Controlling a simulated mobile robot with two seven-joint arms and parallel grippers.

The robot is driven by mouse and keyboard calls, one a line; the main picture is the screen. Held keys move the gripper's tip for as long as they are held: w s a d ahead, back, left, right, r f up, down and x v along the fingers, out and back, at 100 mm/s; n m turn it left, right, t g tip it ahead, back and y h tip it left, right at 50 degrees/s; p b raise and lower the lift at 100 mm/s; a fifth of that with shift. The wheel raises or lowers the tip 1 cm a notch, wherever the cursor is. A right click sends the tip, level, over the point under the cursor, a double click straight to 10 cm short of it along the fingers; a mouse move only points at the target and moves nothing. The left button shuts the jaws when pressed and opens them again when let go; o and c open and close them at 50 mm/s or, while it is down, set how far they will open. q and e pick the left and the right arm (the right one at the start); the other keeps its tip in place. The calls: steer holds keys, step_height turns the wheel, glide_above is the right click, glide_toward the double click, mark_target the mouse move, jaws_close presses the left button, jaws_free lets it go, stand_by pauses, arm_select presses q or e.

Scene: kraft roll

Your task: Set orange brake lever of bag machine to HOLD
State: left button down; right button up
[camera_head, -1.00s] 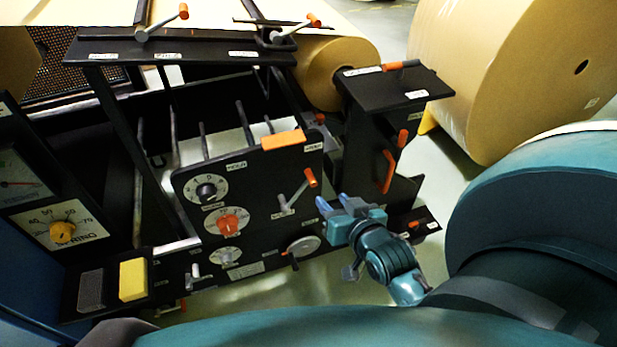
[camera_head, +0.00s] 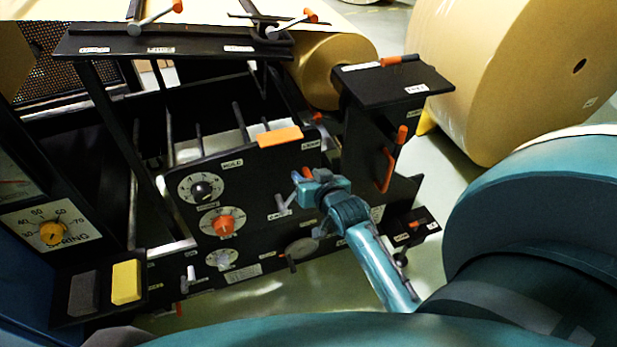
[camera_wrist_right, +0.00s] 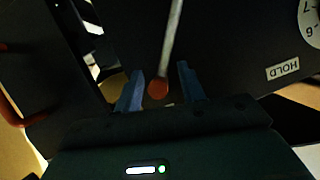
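The brake lever (camera_head: 282,204) is a grey rod on the black control panel (camera_head: 262,180) of the bag machine. Its orange knob (camera_wrist_right: 158,88) shows in the right wrist view, between the two blue fingers of my right gripper (camera_wrist_right: 160,75). The fingers are apart, with a gap on each side of the knob. In the head view my right gripper (camera_head: 302,176) is at the panel's right part and mostly hides the knob. A white HOLD label (camera_head: 233,163) is up and left of the lever; it also shows in the right wrist view (camera_wrist_right: 283,68). My left gripper is out of view.
An orange block (camera_head: 280,137) sits on the panel's top edge. Dials, including one with an orange knob (camera_head: 223,225), are left of the lever. A round grey crank (camera_head: 302,248) is below. An orange handle (camera_head: 385,170) stands to the right.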

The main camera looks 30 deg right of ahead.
jaws_close()
stand_by(0.4)
